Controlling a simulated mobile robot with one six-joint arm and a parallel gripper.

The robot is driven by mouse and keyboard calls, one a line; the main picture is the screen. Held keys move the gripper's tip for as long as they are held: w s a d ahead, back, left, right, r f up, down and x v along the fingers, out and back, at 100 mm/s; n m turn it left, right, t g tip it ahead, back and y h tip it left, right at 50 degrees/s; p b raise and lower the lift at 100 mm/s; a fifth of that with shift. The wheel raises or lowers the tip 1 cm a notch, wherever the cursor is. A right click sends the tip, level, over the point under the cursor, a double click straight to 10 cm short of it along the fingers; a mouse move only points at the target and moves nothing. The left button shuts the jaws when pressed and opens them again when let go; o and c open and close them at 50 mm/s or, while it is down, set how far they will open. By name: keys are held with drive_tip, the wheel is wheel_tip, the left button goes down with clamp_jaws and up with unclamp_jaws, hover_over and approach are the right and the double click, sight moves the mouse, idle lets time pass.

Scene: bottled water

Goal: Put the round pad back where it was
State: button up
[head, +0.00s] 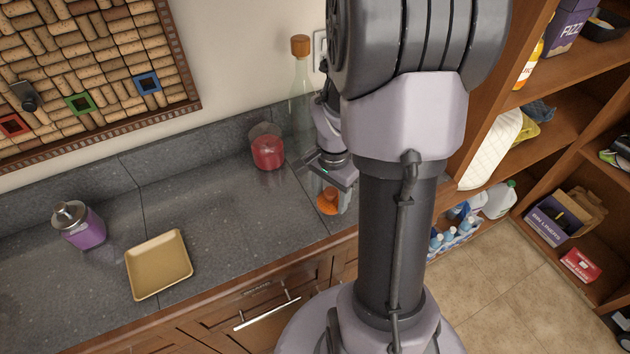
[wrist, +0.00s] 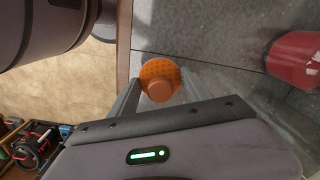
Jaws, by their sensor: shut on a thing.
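The round pad is an orange disc with a dotted face and a raised knob in its middle. It shows in the head view (head: 327,203) at the right end of the grey counter, partly hidden by my gripper and arm. In the wrist view the pad (wrist: 160,75) lies between the fingertips, near the counter's front edge. My gripper (head: 334,186) points down over it and is shut on it, with a finger on each side of the knob, as the wrist view (wrist: 160,92) shows. I cannot tell whether the pad touches the counter.
A jar with red contents (head: 267,152) and a tall clear bottle with a cork-coloured cap (head: 301,90) stand near the back wall. A tan square tray (head: 160,264) and a purple jar (head: 79,226) are at the left. The counter (head: 225,215) between is clear. Wooden shelves (head: 545,130) stand right.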

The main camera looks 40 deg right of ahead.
sight(330, 203)
drive_tip(key=f, duration=0.1)
drive_tip(key=f+b, duration=0.1)
drive_tip(key=f, duration=0.1)
drive_tip(key=shift+w+d+f+b, duration=0.2)
drive_tip(key=shift+d+f+b, duration=0.05)
drive_tip(key=shift+f+b, duration=0.15)
drive_tip(key=shift+r, duration=0.15)
drive_tip(key=o, duration=1.3)
